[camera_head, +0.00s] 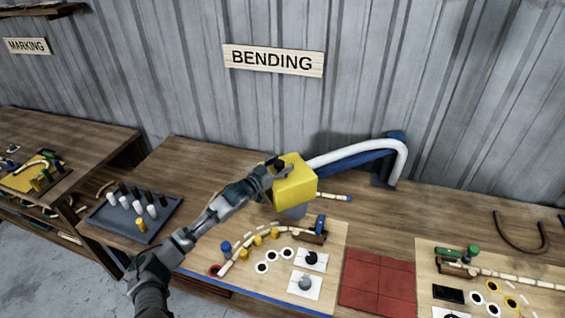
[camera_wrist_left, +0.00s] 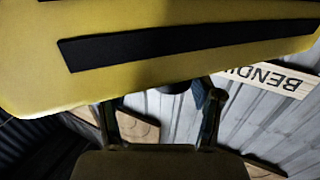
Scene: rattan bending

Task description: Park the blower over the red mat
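The blower is a yellow box head (camera_head: 296,182) on a blue arm with a white hose (camera_head: 362,148). It hangs above the back edge of the pale work board, left of the red mat (camera_head: 378,284), and is not over the mat. My left gripper (camera_head: 276,170) is at the blower's left side. In the left wrist view, the yellow head (camera_wrist_left: 190,45) with its black slot fills the top. The left fingers (camera_wrist_left: 160,108) stand wide apart with wall showing between them; their tips meet or pass behind the yellow edge, so contact is unclear. My right gripper is not in view.
Left of the blower is a grey tray (camera_head: 108,229) with dark, white and yellow pegs. The pale board (camera_head: 240,280) holds a curved rattan piece, pegs and white rings. Another board (camera_head: 425,258) stands right of the mat. The red mat's surface is clear.

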